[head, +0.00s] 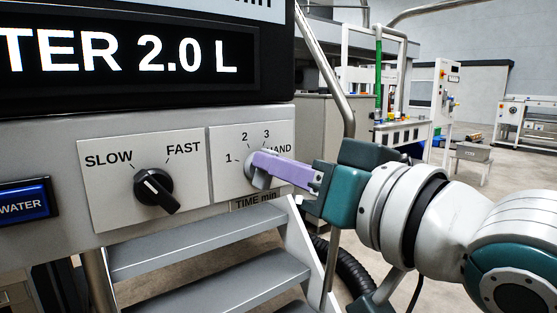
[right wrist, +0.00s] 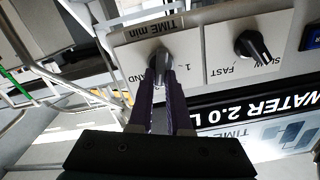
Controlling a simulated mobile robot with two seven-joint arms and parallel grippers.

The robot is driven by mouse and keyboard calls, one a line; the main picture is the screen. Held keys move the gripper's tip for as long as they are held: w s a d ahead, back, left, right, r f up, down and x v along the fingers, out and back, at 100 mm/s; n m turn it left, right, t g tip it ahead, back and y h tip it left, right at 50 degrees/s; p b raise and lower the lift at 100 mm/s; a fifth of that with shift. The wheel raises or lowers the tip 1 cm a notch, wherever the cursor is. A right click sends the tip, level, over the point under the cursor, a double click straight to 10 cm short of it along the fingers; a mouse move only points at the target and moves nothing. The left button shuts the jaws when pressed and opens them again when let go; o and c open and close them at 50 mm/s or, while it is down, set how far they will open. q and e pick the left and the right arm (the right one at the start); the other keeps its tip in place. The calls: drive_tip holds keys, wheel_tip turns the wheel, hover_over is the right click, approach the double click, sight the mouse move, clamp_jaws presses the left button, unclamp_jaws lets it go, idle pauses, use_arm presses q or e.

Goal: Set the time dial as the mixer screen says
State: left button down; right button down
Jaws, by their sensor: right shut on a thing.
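The time dial (head: 254,171) is a grey knob on a white plate marked 1, 2, 3 and HAND, labelled TIME min, in the head view. My right gripper (head: 262,166) reaches in from the right with purple fingers shut on the knob, which hide much of it and its pointer. In the right wrist view, upside down, the dial (right wrist: 159,59) sits between the fingertips of my right gripper (right wrist: 160,75). The mixer screen (head: 130,52) is cut off; its visible part reads "TER 2.0 L", and the time line is out of view. My left gripper is not in view.
Left of the time dial is a black speed knob (head: 154,190) marked SLOW and FAST, pointing down-right. A blue WATER button (head: 22,203) is at the far left. Grey steps (head: 200,236) stand below the panel, and a metal rail (head: 326,75) rises close to my right gripper.

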drive_tip(key=n+p, duration=0.1)
drive_tip(key=n, duration=0.1)
drive_tip(key=n+p, duration=0.2)
drive_tip(key=n, duration=0.1)
drive_tip(key=n+p, duration=0.1)
drive_tip(key=n, duration=0.1)
drive_tip(key=shift+s+a+n, duration=0.2)
drive_tip(key=shift+a+n, duration=0.1)
drive_tip(key=shift+n, duration=0.4)
drive_tip(key=c, duration=0.9)
unclamp_jaws()
drive_tip(key=shift+o, duration=0.2)
drive_tip(key=p+v, duration=0.1)
drive_tip(key=v, duration=0.9)
